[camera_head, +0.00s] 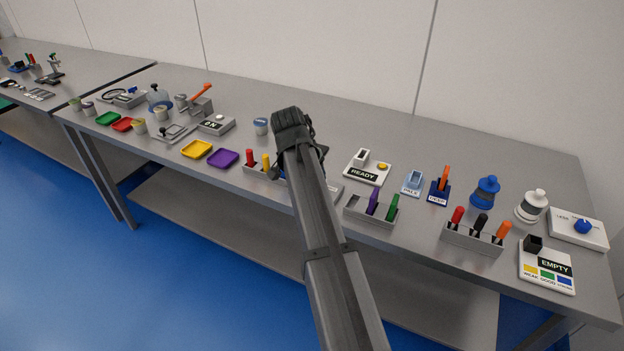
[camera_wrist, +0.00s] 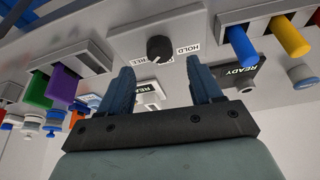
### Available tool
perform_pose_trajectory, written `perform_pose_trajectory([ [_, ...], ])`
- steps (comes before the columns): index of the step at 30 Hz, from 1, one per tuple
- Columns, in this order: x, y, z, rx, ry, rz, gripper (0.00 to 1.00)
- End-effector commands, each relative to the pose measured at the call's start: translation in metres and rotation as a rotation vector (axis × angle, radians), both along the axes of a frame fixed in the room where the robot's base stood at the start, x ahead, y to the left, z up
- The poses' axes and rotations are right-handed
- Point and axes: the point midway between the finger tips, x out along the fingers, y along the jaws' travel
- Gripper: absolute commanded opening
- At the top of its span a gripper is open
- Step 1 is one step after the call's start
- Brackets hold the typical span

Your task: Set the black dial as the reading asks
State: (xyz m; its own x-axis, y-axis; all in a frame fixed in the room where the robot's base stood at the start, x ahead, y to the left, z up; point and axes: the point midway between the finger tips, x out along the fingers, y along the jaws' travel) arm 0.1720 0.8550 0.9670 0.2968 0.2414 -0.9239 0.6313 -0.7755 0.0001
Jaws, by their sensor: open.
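The black dial (camera_wrist: 160,49) is a round knob on a pale grey plate (camera_wrist: 128,42), ahead of my gripper in the wrist view. A HOLD label (camera_wrist: 187,49) is on one side of it, and a label starting with REL (camera_wrist: 140,61) is partly hidden by it. Which way the knob points is hard to tell. In the head view my arm hides the dial.
In the head view, a blue dial (camera_head: 583,226) sits at the bench's far right.

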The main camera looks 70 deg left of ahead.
Motion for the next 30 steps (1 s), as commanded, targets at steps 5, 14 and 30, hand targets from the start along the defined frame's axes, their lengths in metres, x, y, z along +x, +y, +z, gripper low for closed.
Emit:
perform_pose_trajectory([
  [5, -0.01, -0.009, 0.034, 0.002, -0.001, -0.001, 0.64],
  [14, -0.023, -0.018, 0.07, 0.0, 0.0, 0.0, 0.64],
  [30, -0.025, -0.021, 0.079, 0.0, 0.0, -0.001, 0.64],
])
